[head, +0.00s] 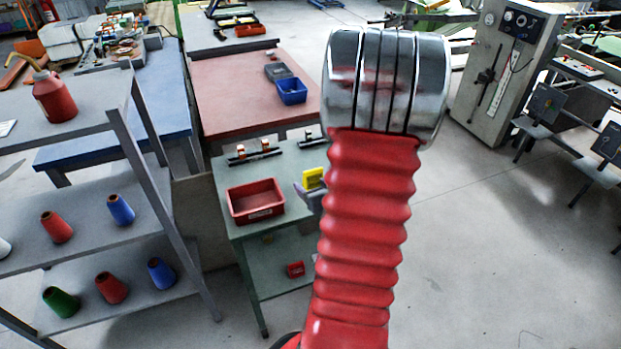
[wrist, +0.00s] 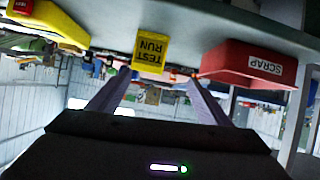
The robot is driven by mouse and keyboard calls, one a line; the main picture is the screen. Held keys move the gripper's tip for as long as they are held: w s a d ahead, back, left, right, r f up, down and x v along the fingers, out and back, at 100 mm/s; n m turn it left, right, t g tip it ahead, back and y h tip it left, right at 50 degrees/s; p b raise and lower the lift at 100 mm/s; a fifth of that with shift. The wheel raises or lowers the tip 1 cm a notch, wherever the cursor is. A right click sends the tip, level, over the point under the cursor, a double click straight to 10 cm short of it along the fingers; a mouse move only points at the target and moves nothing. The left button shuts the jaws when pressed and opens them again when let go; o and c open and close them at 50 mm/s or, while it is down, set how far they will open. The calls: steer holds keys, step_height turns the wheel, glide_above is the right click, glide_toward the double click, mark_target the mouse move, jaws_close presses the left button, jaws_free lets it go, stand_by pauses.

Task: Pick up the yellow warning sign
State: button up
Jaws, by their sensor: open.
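The yellow warning sign (wrist: 150,50) reads "TEST RUN" and appears upside down in the wrist view, on the grey top of a small bench. In the head view the sign (head: 314,178) shows beside my arm, which hides part of that area. My gripper (wrist: 157,84) is open and empty, its two fingers pointing toward the sign, one on each side of it in the picture. The sign looks a little beyond the fingertips; contact is not visible.
A red scrap bin (wrist: 248,64) stands close to one side of the sign; the bin (head: 240,209) is left of it in the head view. A yellow container (wrist: 48,24) is on the other side. Dark tools (head: 254,154) lie at the bench's back.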

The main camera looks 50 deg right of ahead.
mark_target(314, 179)
steer(key=shift+s+d+f+m+t, duration=0.25)
steer(key=shift+s+d+f, duration=0.15)
steer(key=shift+s, duration=0.25)
steer(key=shift+s+d+f+m+t, duration=0.15)
steer(key=shift+s+d+f+t, duration=0.15)
steer(key=shift+s+f, duration=0.25)
steer(key=x, duration=0.8)
steer(key=shift+d, duration=0.15)
steer(key=shift+w+d, duration=0.1)
steer(key=shift+w, duration=0.05)
steer(key=shift+d+x, duration=0.2)
steer(key=shift+x, duration=2.4)
steer(key=shift+f, duration=0.1)
